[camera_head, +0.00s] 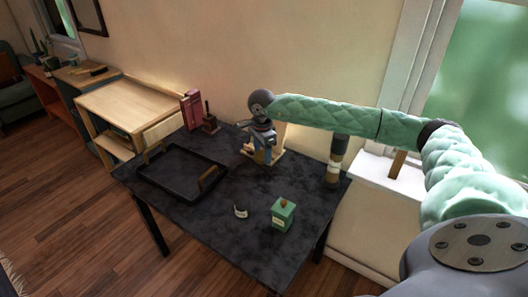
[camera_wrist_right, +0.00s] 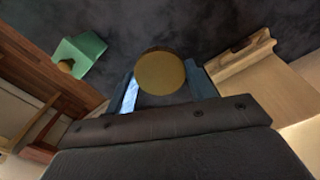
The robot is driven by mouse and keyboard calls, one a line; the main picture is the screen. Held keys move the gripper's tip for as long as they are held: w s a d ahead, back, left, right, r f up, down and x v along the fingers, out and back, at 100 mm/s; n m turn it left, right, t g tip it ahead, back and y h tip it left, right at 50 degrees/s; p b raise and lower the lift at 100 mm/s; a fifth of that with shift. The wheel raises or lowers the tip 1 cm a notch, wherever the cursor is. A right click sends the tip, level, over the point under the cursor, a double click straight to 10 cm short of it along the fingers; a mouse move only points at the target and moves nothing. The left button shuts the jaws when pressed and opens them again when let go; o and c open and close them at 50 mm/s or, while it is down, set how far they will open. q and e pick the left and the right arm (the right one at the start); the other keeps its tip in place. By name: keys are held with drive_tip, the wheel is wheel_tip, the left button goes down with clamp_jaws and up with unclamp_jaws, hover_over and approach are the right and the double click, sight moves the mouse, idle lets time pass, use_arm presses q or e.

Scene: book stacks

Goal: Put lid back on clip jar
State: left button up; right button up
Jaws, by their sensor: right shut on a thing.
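My right gripper (camera_head: 263,152) is above the back part of the dark table in the head view. Its blue fingers (camera_wrist_right: 163,88) are shut on a round golden-brown disc, which looks like the lid (camera_wrist_right: 160,73), in the right wrist view. In the head view the gripper mostly hides this disc. I cannot clearly make out an open clip jar; part of the area under the gripper is hidden. My left gripper is not in view.
The dark table (camera_head: 193,225) carries a black tray (camera_head: 172,187), red books (camera_head: 191,110), a green box (camera_head: 283,213) with a brown top piece, and a small pale item (camera_head: 240,211). A pale wooden piece (camera_wrist_right: 250,55) is beside the gripper. A banded cylinder (camera_head: 335,160) stands at right.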

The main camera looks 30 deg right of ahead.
drive_tip(key=shift+s+a+f+n, duration=0.15)
drive_tip(key=shift+a+n, duration=0.3)
drive_tip(key=shift+n, duration=0.65)
drive_tip(key=s+a+f+n, duration=0.2)
drive_tip(key=s+a+n, duration=0.2)
drive_tip(key=a+n, duration=0.4)
drive_tip(key=s+a+f+n, duration=0.2)
drive_tip(key=s+a+n, duration=0.3)
drive_tip(key=a, duration=0.8)
drive_tip(key=n, duration=0.3)
drive_tip(key=shift+f, duration=0.35)
drive_tip(key=shift+a, duration=0.1)
